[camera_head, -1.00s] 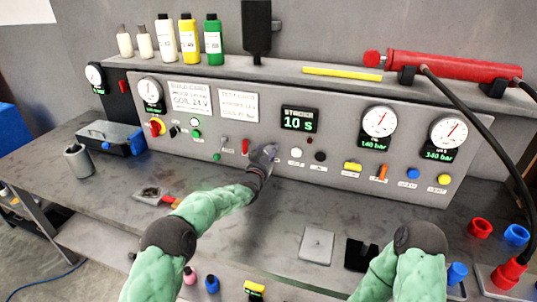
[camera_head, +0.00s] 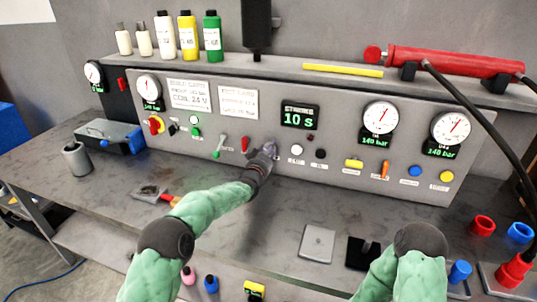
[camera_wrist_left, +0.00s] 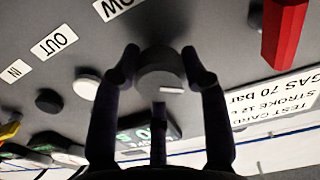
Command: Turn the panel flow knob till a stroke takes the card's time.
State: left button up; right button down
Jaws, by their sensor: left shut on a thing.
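The flow knob (camera_wrist_left: 160,72) is a dark round knob with a pale mark, seen in the left wrist view on the grey panel (camera_head: 330,175). My left gripper (camera_head: 265,150) reaches the panel below the stroke display and is shut on the knob; its fingers (camera_wrist_left: 168,68) stand on both sides of it in the wrist view. In the head view the gripper hides the knob. The stroke display (camera_head: 299,115) reads 10 s. The test card (camera_head: 238,98) is on the panel; upside down in the wrist view, its stroke line seems to read 12. My right gripper is out of view.
Gauges (camera_head: 380,118) read 140 bar. The bench front (camera_head: 250,235) is mostly clear; a grey plate (camera_head: 317,243) lies there.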

pick_arm(q)
jog(key=n+b, duration=0.2)
jog(key=n, duration=0.1)
jog(key=shift+f, duration=0.35)
jog(key=shift+n+b, duration=0.65)
jog(key=shift+n, duration=0.65)
jog(key=shift+d, duration=0.1)
jog(key=o, duration=1.1)
jog(key=shift+o, duration=0.2)
jog(key=shift+r, duration=0.1)
jog(key=shift+s+r, duration=0.1)
